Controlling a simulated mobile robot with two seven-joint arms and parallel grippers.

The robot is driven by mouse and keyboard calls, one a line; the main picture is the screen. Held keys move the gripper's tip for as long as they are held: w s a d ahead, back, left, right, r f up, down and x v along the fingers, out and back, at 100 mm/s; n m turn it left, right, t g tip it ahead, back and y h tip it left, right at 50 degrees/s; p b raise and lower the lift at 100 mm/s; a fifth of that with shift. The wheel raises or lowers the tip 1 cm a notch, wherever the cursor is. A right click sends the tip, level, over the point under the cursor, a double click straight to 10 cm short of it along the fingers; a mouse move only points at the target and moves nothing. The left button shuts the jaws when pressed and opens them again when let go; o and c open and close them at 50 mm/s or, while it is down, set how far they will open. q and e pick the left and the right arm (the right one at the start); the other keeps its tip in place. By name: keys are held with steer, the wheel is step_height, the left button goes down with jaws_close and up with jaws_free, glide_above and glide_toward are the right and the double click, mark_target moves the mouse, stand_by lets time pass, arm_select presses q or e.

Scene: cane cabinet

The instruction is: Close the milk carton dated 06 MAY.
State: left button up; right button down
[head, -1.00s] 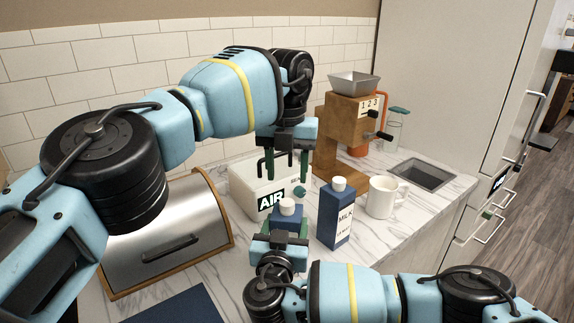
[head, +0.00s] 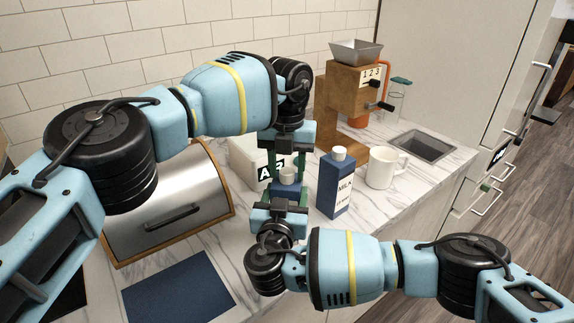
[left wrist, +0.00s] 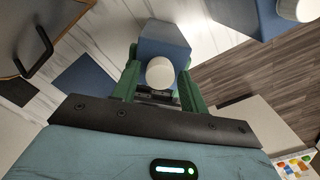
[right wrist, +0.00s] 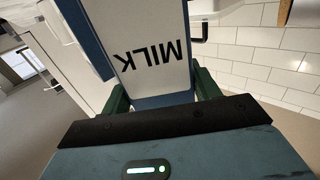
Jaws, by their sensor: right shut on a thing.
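One blue milk carton (head: 285,187) with a white cap (head: 287,172) stands upright in my right gripper (head: 276,212), which is shut on it. Its white MILK label (right wrist: 150,50) fills the right wrist view; no date is readable there. My left gripper (head: 287,188) points down over this carton. It is open, with its green fingers on either side of the white cap in the left wrist view (left wrist: 160,74). I cannot tell whether the cap is fully down. A second blue MILK carton (head: 336,187), also white-capped, stands on the counter; its small date is unreadable.
A white mug (head: 384,168) stands right of the second carton. A wooden coffee grinder (head: 345,105) and a white box marked AIR (head: 243,160) are behind. A bread bin (head: 165,210) is at left, a sink (head: 422,146) at right. A blue mat (head: 180,288) lies in front.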

arm_select(q)
steer(key=c, duration=0.8)
steer(key=m, duration=0.5)
steer(key=o, duration=1.1)
steer(key=shift+r, duration=0.1)
step_height(320, 180, up, 7)
steer(key=shift+r, duration=0.2)
